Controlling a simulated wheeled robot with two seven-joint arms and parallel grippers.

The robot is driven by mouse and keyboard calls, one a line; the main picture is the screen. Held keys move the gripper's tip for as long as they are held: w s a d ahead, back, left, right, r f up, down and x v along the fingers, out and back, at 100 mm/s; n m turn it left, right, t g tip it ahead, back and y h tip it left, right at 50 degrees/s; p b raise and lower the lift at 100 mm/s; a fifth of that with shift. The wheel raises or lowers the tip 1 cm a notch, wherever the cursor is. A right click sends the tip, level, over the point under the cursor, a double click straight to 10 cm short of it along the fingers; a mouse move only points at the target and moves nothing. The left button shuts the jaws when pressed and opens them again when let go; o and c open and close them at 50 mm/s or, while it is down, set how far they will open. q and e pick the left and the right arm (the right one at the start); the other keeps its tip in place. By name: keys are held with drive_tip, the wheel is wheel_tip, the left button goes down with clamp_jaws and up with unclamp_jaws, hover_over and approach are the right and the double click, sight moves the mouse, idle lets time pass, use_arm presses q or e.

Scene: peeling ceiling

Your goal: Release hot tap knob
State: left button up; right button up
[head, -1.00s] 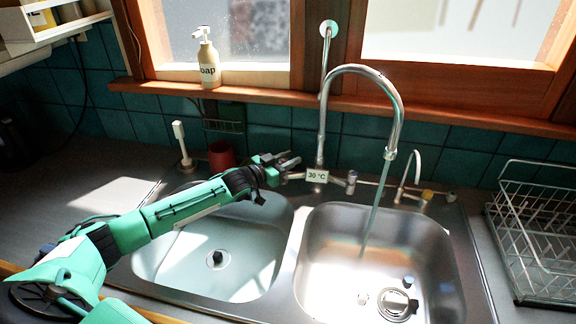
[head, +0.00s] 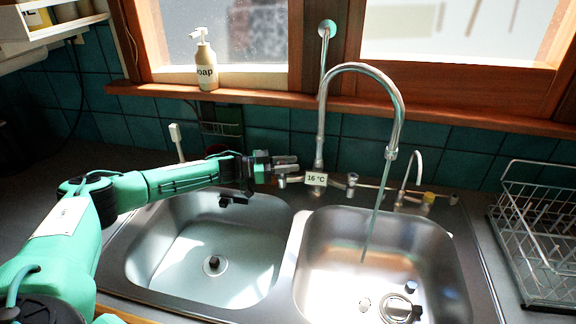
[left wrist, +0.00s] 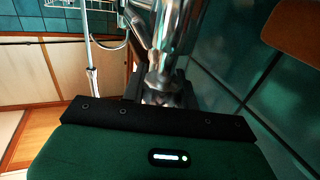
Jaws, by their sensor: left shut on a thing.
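The chrome tap has a tall curved spout (head: 398,110). A thin stream of water (head: 375,215) runs from it into the right basin. A small display (head: 316,179) at the tap's middle reads 16 °C. The hot tap knob (head: 282,181) is at the left end of the tap body, and the other knob (head: 352,179) is to the right of the display. My left gripper (head: 285,163) is at the left knob, shut on it. In the left wrist view, chrome tap parts (left wrist: 165,45) stand in front of the gripper; the fingertips' contact is dark and hard to see. My right gripper is not in view.
The left basin (head: 175,275) is below my forearm. A wire dish rack (head: 540,215) stands at the right. A soap bottle (head: 206,65) is on the wooden sill (head: 260,97). A white-handled brush (head: 176,138) stands behind my arm.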

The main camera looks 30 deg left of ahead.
use_arm(q)
drive_tip(key=shift+r+m+g+h, duration=0.1)
drive_tip(key=shift+m+g+h, duration=0.45)
drive_tip(key=shift+g, duration=0.25)
drive_tip(key=o, duration=1)
drive_tip(key=shift+s+a+b, duration=0.15)
drive_tip(key=shift+a+b, duration=0.05)
drive_tip(key=shift+b, duration=0.1)
drive_tip(key=b+v, duration=0.3)
drive_tip(key=v, duration=1)
drive_tip(key=shift+a+b, duration=0.1)
drive_tip(key=shift+b, duration=0.2)
